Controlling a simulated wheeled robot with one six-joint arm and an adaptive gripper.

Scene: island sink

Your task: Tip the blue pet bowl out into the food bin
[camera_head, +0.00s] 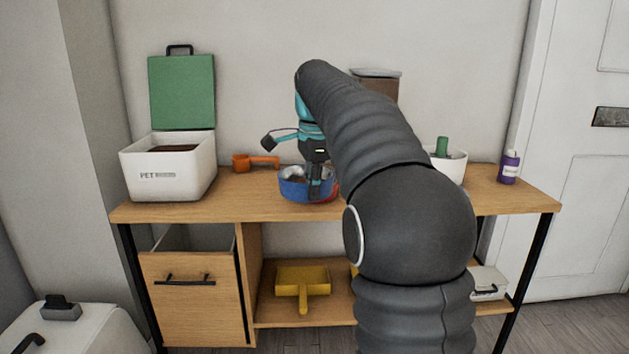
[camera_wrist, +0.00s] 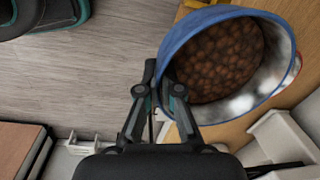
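The blue pet bowl (camera_head: 295,190) stands on the wooden table, behind and beside my gripper (camera_head: 315,183). In the wrist view the bowl (camera_wrist: 190,33) has a blue outer rim, a shiny metal inside and brown kibble (camera_wrist: 222,60) in it. My gripper's fingers (camera_wrist: 160,90) are at the bowl's rim and close together; whether they are clamped on it is not clear. The food bin (camera_head: 155,178) is a white box marked PET at the left end of the table. Its green lid (camera_head: 182,92) stands open and brown contents show inside.
An orange scoop (camera_head: 255,162) lies between bin and bowl. A white container (camera_head: 450,167) with a green object and a purple bottle (camera_head: 509,167) stand at the right. A brown container (camera_head: 380,82) is partly hidden by my arm. A yellow dustpan (camera_head: 301,280) is on the shelf below.

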